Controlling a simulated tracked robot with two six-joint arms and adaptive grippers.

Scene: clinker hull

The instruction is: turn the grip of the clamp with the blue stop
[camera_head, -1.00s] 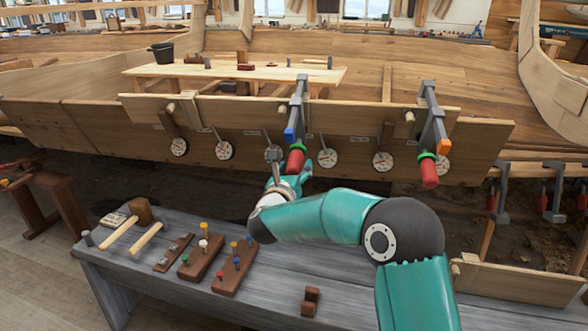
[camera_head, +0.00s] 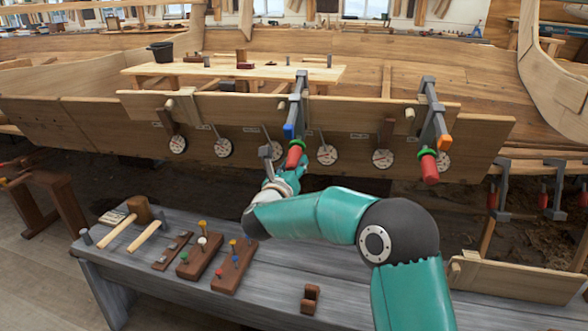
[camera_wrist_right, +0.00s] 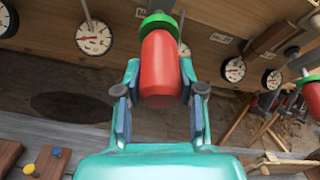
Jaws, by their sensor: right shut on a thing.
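The clamp with the blue stop (camera_head: 289,130) hangs on the hull planks near the middle of the head view, its grey bar (camera_head: 301,95) upright. Its red grip (camera_head: 295,156) is at the lower end, below a green collar. My right gripper (camera_head: 284,174) is at the grip from below. In the right wrist view, the red grip (camera_wrist_right: 160,70) sits between the two fingers of my right gripper (camera_wrist_right: 160,88), with the green collar (camera_wrist_right: 158,22) beyond it. The gripper is shut on the grip. My left gripper is in neither view.
A second clamp with an orange stop (camera_head: 445,143) and red grip (camera_head: 429,167) hangs to the right. Several round dials (camera_head: 223,148) line the plank. A grey bench (camera_head: 275,285) with mallets (camera_head: 140,208) and peg blocks lies below. Dark open ground is under the hull.

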